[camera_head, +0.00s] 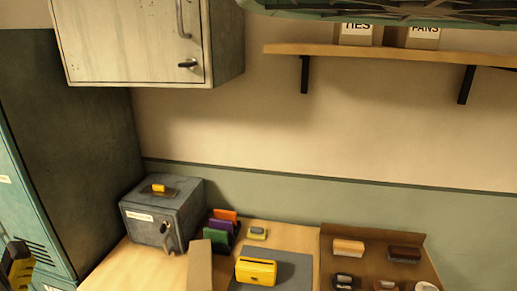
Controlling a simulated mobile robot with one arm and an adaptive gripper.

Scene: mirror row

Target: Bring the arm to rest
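A black and yellow part that looks like my gripper (17,265) shows at the lower left edge, in front of the teal locker. It is cut off by the frame. I cannot see its fingertips clearly, nor whether it holds anything. The rest of my arm is out of view. It is apart from the things on the table.
A grey metal box (148,226) stands on the wooden table (118,270), beside coloured folders (222,228). A yellow object (256,271) lies on a grey mat (296,270). A brown tray (328,250) holds several brushes. Above hang a cabinet (130,40) and a shelf (390,54).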

